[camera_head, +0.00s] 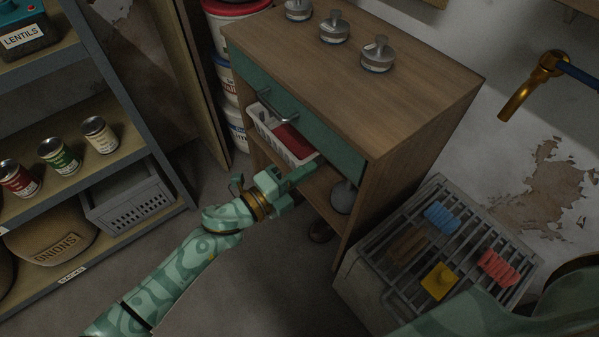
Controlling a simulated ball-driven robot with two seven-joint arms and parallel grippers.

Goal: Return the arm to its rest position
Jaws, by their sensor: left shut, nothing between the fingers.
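My left arm comes in from the lower left, patterned in pale and dark green. Its left gripper (298,181) is shut and empty, in front of the open shelf of the wooden cabinet (400,150). The fingers point toward the shelf opening, close to a white basket (267,122) with something red in it. Whether the fingertips touch the shelf or basket I cannot tell. Part of my right arm shows at the lower right; its gripper is out of view.
A green drawer (330,133) with a metal handle sits above the shelf. Metal weights (377,55) stand on the cabinet top. A rack (450,240) holding coloured blocks and a brass tap (530,88) are at right. Shelving (130,135) with cans stands left. Floor between is clear.

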